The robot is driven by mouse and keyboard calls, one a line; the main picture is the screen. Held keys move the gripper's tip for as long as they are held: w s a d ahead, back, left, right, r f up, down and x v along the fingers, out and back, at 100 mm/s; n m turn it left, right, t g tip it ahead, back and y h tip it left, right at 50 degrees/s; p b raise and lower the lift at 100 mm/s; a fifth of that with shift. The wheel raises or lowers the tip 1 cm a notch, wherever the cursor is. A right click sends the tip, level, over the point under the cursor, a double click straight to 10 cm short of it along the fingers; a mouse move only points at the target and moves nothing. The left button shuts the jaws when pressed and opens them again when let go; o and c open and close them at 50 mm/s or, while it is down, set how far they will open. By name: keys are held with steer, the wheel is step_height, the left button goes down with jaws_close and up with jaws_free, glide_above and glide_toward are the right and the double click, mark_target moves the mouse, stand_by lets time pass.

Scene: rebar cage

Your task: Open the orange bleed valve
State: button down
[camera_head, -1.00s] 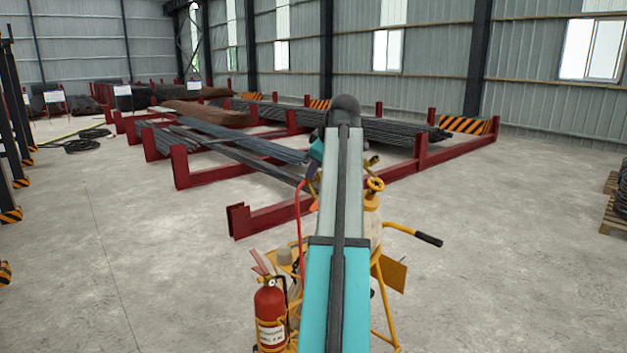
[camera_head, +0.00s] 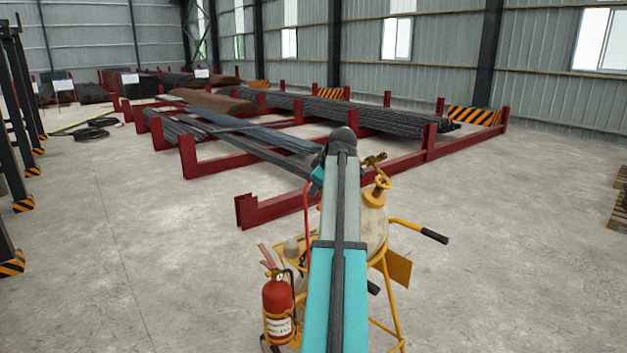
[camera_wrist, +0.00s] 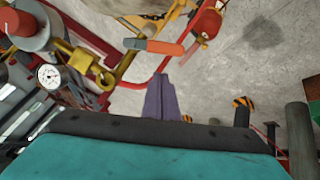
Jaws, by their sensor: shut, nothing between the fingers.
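The orange bleed valve handle (camera_wrist: 168,47) shows in the wrist view as a flat orange lever with a grey end, lying roughly crosswise beside a red hose. My gripper (camera_wrist: 160,80) shows there as purple fingers, shut with nothing between them. Its tips are just below the lever in the picture, with a small gap in the image; I cannot tell the depth between them. A brass fitting (camera_wrist: 100,72) and a round gauge (camera_wrist: 48,76) are left of the fingers. In the head view, my arm hides the gripper and lever.
A yellow cart (camera_head: 400,265) carries a pale cylinder (camera_head: 373,222) with a brass valve on top and a red fire extinguisher (camera_head: 278,308). Red steel racks (camera_head: 265,210) with rebar stand behind it.

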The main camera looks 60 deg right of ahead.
steer(key=shift+s+d+f+p, duration=0.3)
steer(key=shift+s+f+p, duration=0.1)
steer(key=shift+s+f, duration=0.5)
steer(key=shift+w+a, duration=0.2)
steer(key=shift+a, duration=0.05)
steer(key=shift+b, duration=0.35)
